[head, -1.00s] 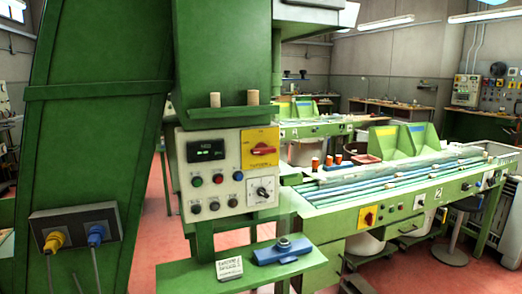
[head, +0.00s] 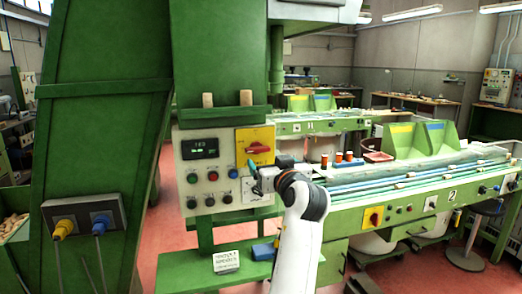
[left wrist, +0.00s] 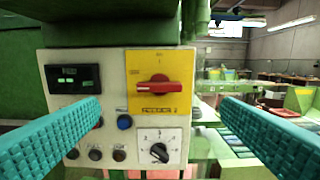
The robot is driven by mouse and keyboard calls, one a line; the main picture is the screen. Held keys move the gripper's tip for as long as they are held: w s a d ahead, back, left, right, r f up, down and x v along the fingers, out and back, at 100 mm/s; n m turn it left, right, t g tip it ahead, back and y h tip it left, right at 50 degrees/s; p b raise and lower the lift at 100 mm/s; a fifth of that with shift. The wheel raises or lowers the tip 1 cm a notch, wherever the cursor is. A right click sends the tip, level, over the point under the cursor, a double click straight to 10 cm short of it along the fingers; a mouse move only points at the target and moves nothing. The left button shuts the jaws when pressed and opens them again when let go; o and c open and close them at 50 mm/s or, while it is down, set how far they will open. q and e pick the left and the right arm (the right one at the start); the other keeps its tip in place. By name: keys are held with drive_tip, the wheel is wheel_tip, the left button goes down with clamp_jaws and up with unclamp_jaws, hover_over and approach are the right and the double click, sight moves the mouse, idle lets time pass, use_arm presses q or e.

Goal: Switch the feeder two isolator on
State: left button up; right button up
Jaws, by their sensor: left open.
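A yellow isolator plate with a red rotary handle (head: 258,147) is on the upper right of the pale control panel (head: 222,190). In the left wrist view the red handle (left wrist: 158,88) lies roughly level, centred between my fingers; the small plate lettering is unreadable. Another yellow isolator with a red knob (head: 373,217) is on the front of the green bench marked 2. My left gripper (head: 253,168) is in front of the panel, just below the first handle, and covers part of the lower dial. Its teal fingers (left wrist: 160,112) are wide apart and empty. My right gripper is not in view.
The panel also has a dark display (head: 199,147), several push buttons and a black selector dial (left wrist: 159,152). A green shelf (head: 190,270) with a small sign (head: 226,262) is below. Blue and yellow plugs (head: 99,224) are at the left.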

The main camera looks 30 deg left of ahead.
sight(259, 150)
use_arm(q)
drive_tip(key=p+x, duration=0.2)
drive_tip(key=x, duration=0.7)
drive_tip(key=shift+w+a, duration=0.1)
drive_tip(key=shift+w+a+p, duration=0.25)
drive_tip(key=shift+a+p, duration=0.05)
drive_tip(key=shift+a, duration=0.05)
drive_tip(key=c, duration=1)
